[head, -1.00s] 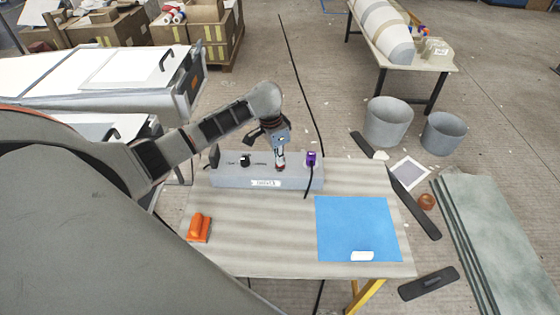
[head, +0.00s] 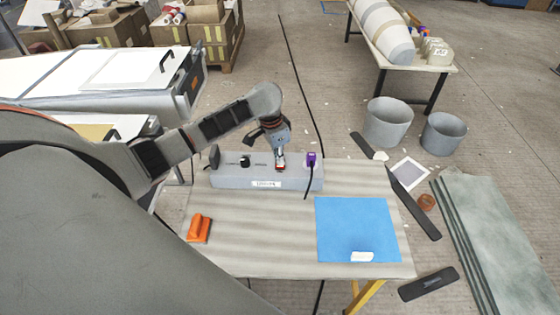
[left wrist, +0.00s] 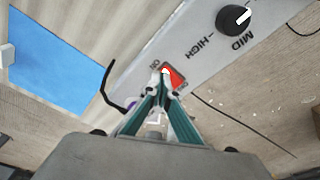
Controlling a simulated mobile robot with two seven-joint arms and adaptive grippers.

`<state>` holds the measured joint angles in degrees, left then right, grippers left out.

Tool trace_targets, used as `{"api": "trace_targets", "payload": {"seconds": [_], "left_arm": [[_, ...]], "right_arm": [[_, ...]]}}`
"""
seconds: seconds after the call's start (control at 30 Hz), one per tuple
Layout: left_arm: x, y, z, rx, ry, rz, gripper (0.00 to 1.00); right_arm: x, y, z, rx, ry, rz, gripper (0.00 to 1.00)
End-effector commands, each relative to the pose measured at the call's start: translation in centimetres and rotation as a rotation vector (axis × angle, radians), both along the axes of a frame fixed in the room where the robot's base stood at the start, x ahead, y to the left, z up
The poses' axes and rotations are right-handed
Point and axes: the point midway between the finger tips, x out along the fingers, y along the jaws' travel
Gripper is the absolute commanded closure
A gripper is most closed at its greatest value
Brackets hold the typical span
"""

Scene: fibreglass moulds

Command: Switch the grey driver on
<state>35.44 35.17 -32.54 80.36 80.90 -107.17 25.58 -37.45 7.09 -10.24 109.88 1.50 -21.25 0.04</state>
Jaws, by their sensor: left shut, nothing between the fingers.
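The grey driver (head: 228,181) is a long box along the back of the table, with a white label on its front. In the left wrist view its panel (left wrist: 205,62) shows a black knob (left wrist: 233,18) near the words MID and HIGH, and a red rocker switch (left wrist: 174,77) beside ON lettering. My left gripper (head: 280,167) is shut and empty, pointing down at the driver's top. In the left wrist view its closed fingertips (left wrist: 164,76) overlap the red switch and partly hide it; whether they touch it I cannot tell. My right gripper is not in view.
A purple plug (head: 311,159) with a black cable stands at the driver's right end. A blue sheet (head: 350,225) with a white piece lies on the table (head: 265,250). An orange tool (head: 199,228) lies front left. The table's middle is clear.

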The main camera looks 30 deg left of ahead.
Motion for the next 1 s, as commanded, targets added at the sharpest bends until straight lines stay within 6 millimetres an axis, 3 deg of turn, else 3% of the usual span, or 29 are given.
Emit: {"api": "trace_targets", "payload": {"seconds": [0.7,1.0], "left_arm": [[0.0,0.1,5.2,0.002,-0.001,-0.001,1.00],[0.0,0.0,5.8,0.000,0.001,0.000,1.00]], "right_arm": [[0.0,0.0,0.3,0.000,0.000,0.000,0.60],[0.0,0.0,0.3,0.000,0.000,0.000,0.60]]}}
